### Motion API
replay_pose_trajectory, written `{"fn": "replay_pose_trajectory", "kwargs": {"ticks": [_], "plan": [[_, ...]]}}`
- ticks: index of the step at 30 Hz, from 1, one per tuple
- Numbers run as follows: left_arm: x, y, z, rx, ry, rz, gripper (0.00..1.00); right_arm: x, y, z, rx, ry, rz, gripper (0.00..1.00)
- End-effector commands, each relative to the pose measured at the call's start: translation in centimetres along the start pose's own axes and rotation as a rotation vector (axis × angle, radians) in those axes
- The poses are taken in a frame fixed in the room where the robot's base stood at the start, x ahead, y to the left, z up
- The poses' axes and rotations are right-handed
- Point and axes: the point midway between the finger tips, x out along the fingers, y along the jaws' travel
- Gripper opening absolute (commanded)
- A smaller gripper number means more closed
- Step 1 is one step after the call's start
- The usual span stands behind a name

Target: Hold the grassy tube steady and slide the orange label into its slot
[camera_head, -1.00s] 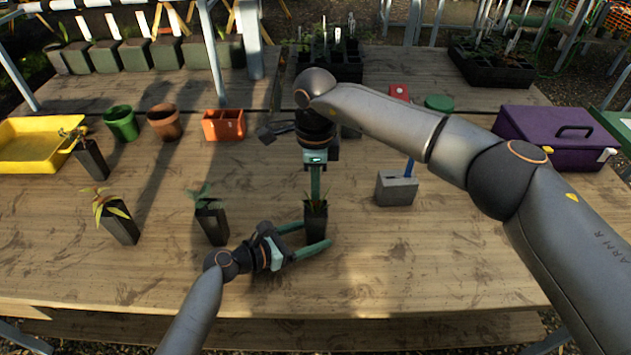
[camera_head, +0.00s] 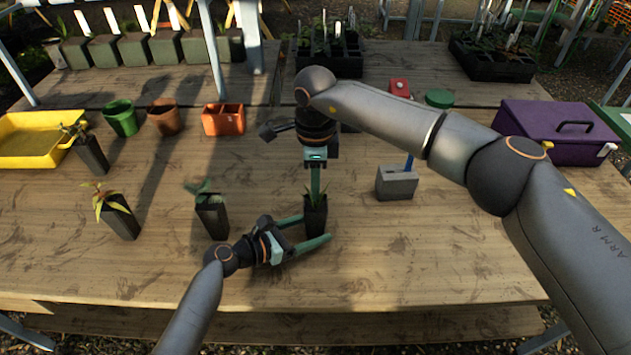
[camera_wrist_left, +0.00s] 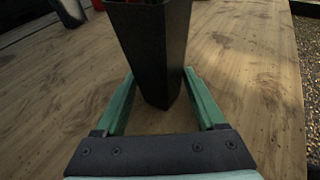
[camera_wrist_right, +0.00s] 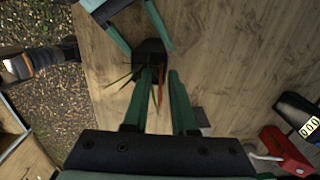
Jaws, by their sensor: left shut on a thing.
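The grassy tube (camera_head: 315,219) is a dark square pot with thin spiky leaves, upright on the table. My left gripper (camera_head: 315,228) is low on it, one finger on each side; the left wrist view shows the tube (camera_wrist_left: 157,45) between the green fingers. My right gripper (camera_head: 314,192) points down from above, its fingertips at the leaves. In the right wrist view its fingers (camera_wrist_right: 161,75) stand apart, with the narrow orange-red label (camera_wrist_right: 160,93) among the leaves between them. The label's lower end and the slot are not clear to see.
Tubes with leafy plants stand left of the grassy tube, the nearest (camera_head: 211,217) close to my left wrist. A grey block (camera_head: 398,186) with a blue label stands to the right. A purple box (camera_head: 558,138) is at the right. The front table strip is clear.

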Motion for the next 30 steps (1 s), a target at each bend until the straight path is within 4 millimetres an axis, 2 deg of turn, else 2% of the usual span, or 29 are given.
{"fn": "replay_pose_trajectory", "kwargs": {"ticks": [2, 10, 13, 17, 24, 30], "plan": [[0.0, 0.0, 0.0, 0.0, 0.0, 0.0, 0.41, 0.0, 0.0, 0.0, 0.0, 0.0, 0.0, 0.36], [0.0, 0.0, 0.0, 0.0, 0.0, 0.0, 0.41, -0.2, 0.0, 0.0, 0.0, 0.0, -0.001, 0.36], [0.0, 0.0, 0.0, 0.0, 0.0, 0.0, 0.41, -0.9, -0.1, 0.0, 0.0, -0.001, -0.003, 0.36], [0.0, 0.0, 0.0, 0.0, 0.0, 0.0, 0.41, -3.1, -0.1, 0.0, -0.001, -0.001, -0.005, 0.36], [0.0, 0.0, 0.0, 0.0, 0.0, 0.0, 0.41, -8.3, -0.1, 0.1, 0.0, -0.002, -0.005, 0.36], [0.0, 0.0, 0.0, 0.0, 0.0, 0.0, 0.41, -11.1, 0.0, 0.1, 0.0, -0.001, -0.002, 0.36]]}}
